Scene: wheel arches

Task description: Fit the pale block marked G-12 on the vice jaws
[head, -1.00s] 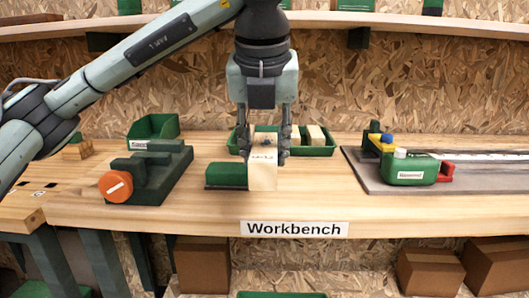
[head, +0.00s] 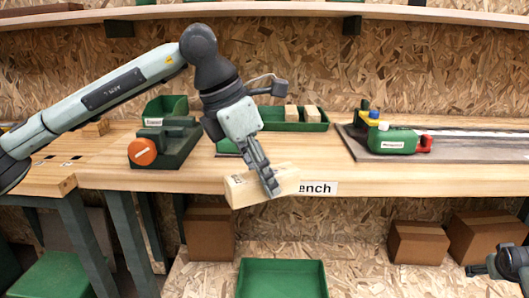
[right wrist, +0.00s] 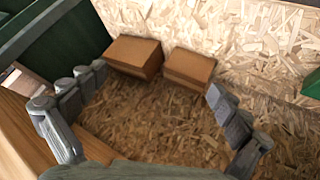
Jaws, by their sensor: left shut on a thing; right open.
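My left gripper (head: 266,180) is shut on a pale wooden block (head: 243,189) and holds it tilted in front of the workbench's front edge, in the head view. No mark can be read on the block now. The vice (head: 165,145), dark green with an orange round knob (head: 142,152), stands on the bench to the left of the block. The block is apart from the vice. My right gripper (head: 493,268) shows at the lower right of the head view; in the right wrist view (right wrist: 150,110) its fingers are spread, with nothing between them.
A green tray (head: 317,127) with pale blocks stands behind on the bench. A green open bin (head: 166,106) is behind the vice. Cardboard boxes (head: 418,243) and a green crate (head: 282,262) are below.

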